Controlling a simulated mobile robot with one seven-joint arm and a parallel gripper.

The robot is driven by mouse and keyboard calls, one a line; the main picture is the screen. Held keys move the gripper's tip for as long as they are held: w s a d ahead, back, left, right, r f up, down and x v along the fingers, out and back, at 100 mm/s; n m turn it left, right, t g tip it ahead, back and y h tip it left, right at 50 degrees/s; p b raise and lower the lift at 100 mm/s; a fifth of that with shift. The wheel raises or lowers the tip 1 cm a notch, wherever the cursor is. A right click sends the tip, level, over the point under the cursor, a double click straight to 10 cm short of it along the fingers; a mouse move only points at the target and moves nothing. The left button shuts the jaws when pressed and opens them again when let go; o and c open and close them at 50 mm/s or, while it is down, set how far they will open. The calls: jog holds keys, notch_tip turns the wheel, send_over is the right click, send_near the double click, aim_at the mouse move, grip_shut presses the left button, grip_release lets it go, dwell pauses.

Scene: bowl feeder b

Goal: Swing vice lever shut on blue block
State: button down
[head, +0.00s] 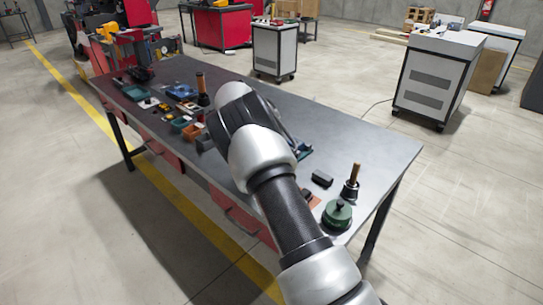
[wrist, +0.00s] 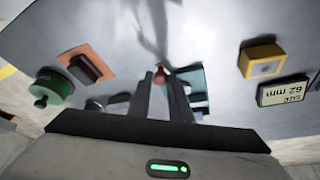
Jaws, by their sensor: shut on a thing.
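In the wrist view my gripper (wrist: 161,82) points down at the bench, its two dark fingers close together. A reddish knob (wrist: 160,75) shows between the fingertips, and I take it for the end of the vice lever. A teal-blue piece (wrist: 193,76) lies just right of the fingers, with grey parts below it, partly hidden by the right finger. I cannot tell which part is the vice and which the blue block. In the head view my arm covers the gripper, and only a bit of teal (head: 304,151) shows beside it.
On the bench (head: 350,145), a green round pot (head: 337,215), a dark block (head: 322,179) and a wooden-handled tool (head: 351,184) stand near the right end. Several trays crowd the left.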

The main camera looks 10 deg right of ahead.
jog(key=shift+w+a, duration=0.1)
jog(key=shift+a, duration=0.05)
jog(key=c, duration=1.6)
grip_release()
jog(key=shift+c, duration=0.2)
jog(key=p+v, duration=0.2)
jog(key=v, duration=1.5)
jog(key=shift+r, duration=0.25)
jog(key=shift+p, duration=0.3)
